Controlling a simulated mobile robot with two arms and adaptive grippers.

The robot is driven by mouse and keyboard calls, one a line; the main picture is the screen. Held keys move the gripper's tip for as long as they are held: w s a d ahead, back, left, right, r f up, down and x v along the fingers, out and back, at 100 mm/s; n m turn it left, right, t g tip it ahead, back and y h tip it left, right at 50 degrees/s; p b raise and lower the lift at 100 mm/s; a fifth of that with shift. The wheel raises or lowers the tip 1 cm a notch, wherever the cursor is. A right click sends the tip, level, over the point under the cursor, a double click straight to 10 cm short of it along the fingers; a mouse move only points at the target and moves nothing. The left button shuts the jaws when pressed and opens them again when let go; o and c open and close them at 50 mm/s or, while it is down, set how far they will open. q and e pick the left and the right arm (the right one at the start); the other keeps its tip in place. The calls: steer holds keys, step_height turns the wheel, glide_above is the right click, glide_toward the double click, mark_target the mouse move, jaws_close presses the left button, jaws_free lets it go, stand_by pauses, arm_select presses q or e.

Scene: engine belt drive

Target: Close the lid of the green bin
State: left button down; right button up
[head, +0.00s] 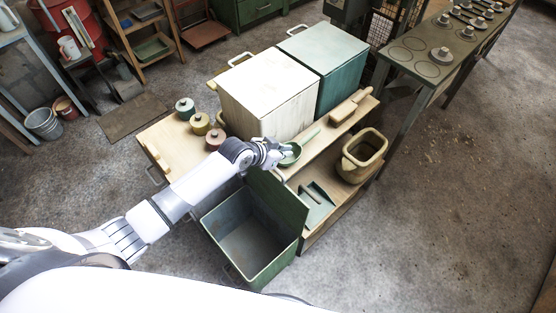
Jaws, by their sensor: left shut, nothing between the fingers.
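The green bin (212,226) stands on the floor at the lower middle, in front of the wooden bench. Its inside shows, dark and empty as far as I can see. Its dark green lid (280,204) is open and stands about upright along the bin's far right side. My right gripper is not in view.
A white bin (270,97) and a teal bin (325,50) stand behind. Several lidded jars (200,123) stand left.

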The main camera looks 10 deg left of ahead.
arm_select(q)
steer(key=shift+s+a+f+p, duration=0.8)
steer(key=shift+s+f+p, duration=0.1)
steer(key=shift+s, duration=0.2)
